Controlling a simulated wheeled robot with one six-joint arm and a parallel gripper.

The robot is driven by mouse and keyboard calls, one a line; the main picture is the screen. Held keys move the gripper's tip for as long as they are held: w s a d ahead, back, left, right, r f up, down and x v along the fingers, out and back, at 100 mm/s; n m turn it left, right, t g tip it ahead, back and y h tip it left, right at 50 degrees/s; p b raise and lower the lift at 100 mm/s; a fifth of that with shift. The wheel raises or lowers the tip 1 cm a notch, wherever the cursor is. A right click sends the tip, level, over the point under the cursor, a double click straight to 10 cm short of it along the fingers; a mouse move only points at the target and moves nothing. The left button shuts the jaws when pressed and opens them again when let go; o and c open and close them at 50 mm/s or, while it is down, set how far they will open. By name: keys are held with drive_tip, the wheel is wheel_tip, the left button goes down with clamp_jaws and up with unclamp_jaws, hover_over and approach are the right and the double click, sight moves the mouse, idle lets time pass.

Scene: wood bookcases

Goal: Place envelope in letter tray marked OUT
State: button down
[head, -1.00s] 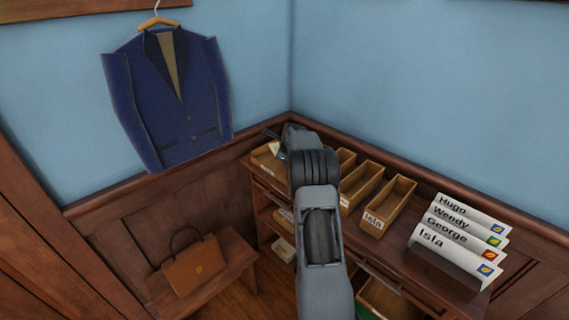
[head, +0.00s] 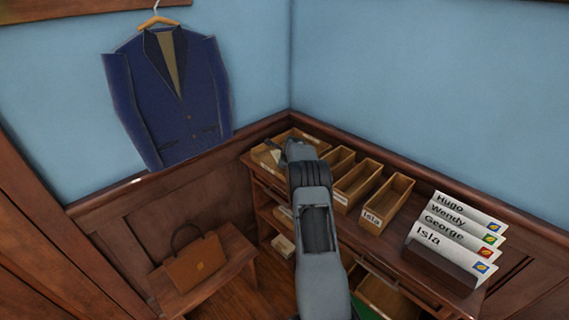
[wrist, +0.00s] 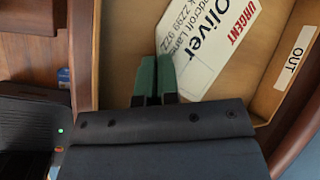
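The white envelope (wrist: 205,45) reads "Oliver" and "URGENT" in the wrist view. It lies at an angle, face up, inside a wooden tray (wrist: 262,99) whose label (wrist: 295,50) reads OUT. In the head view this tray (head: 257,155) is at the far left end of the desk, partly behind my arm. My gripper (wrist: 156,72) has dark green fingers almost together, over the tray at the envelope's left edge. The envelope's face is turned flat to the wrist camera, and I see no part of it pinched between the fingers. Its lower left corner is partly hidden by the fingers.
More wooden trays stand along the desk to the right, one labelled Isla (head: 390,202). A rack of name cards (head: 455,240) is at the right end. An open drawer (head: 385,298) juts out below. A brown bag (head: 190,268) sits on a low bench.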

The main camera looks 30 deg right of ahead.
drive_tip(key=shift+f, duration=0.1)
drive_tip(key=c, duration=1.4)
unclamp_jaws()
drive_tip(key=shift+o, duration=0.2)
drive_tip(key=shift+s+r, duration=0.1)
drive_tip(key=shift+r, duration=0.25)
drive_tip(key=b+v, duration=0.1)
drive_tip(key=v, duration=1)
drive_tip(key=s+a+r+n, duration=0.3)
drive_tip(key=a+n, duration=0.1)
drive_tip(key=a, duration=0.3)
drive_tip(key=s+a+r+n+g+y, duration=0.1)
drive_tip(key=s+a+r+n, duration=0.3)
drive_tip(key=a, duration=0.3)
drive_tip(key=s+a+r+n, duration=0.2)
drive_tip(key=s+a+n, duration=0.1)
drive_tip(key=a+n, duration=0.25)
drive_tip(key=s+a+f+n+g, duration=0.1)
drive_tip(key=s+a+n, duration=0.5)
drive_tip(key=s, duration=0.4)
drive_tip(key=s+a+f+n+g, duration=0.1)
drive_tip(key=s+a+n, duration=0.6)
drive_tip(key=s+n, duration=0.2)
drive_tip(key=s, duration=0.2)
drive_tip(key=shift+s+f+y, duration=0.25)
drive_tip(key=shift+y, duration=0.05)
